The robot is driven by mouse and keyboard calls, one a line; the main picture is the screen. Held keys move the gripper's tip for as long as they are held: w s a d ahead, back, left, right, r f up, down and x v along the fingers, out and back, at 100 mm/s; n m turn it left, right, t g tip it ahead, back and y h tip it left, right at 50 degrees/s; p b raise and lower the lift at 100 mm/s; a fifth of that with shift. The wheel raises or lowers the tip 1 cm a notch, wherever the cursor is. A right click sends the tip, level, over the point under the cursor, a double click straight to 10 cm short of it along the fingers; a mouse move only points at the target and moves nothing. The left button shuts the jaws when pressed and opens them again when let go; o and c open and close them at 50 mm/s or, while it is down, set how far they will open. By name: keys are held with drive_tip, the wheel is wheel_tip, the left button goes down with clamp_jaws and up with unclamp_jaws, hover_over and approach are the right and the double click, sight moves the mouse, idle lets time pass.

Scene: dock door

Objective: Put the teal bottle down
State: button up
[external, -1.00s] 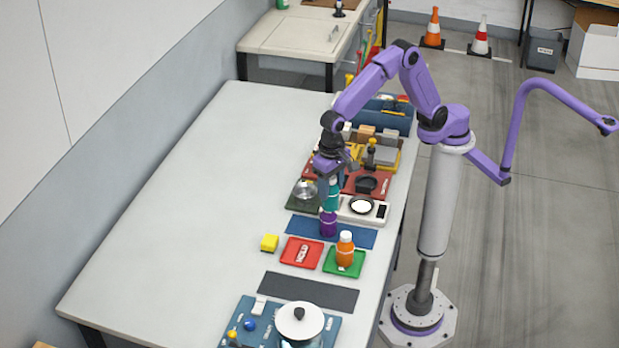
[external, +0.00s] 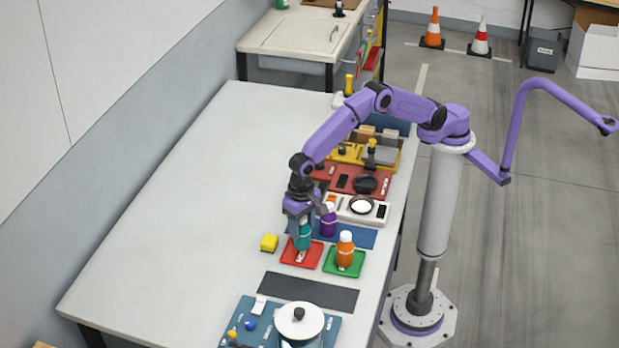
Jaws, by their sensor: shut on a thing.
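My gripper (external: 300,217) is at the middle of the table's right half, pointing down and shut on the teal bottle (external: 302,237). The bottle is upright, over the back part of the red tray (external: 311,259). I cannot tell whether its base touches the tray. The gripper hides the bottle's top. The bottle covers part of the white label on the tray.
A purple bottle (external: 328,222) stands close behind and right, on a blue mat (external: 357,237). An orange bottle (external: 345,247) stands on the green tray (external: 338,270). The table's left side (external: 190,230) is clear.

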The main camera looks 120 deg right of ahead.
sight(302, 233)
drive_tip(key=shift+f, duration=1.5)
drive_tip(key=o, duration=1.3)
drive_tip(key=shift+f, duration=0.1)
drive_tip(key=shift+c, duration=0.2)
wheel_tip(302, 233, up, 12)
drive_tip(key=shift+f, duration=0.2)
drive_tip(key=shift+r, duration=0.3)
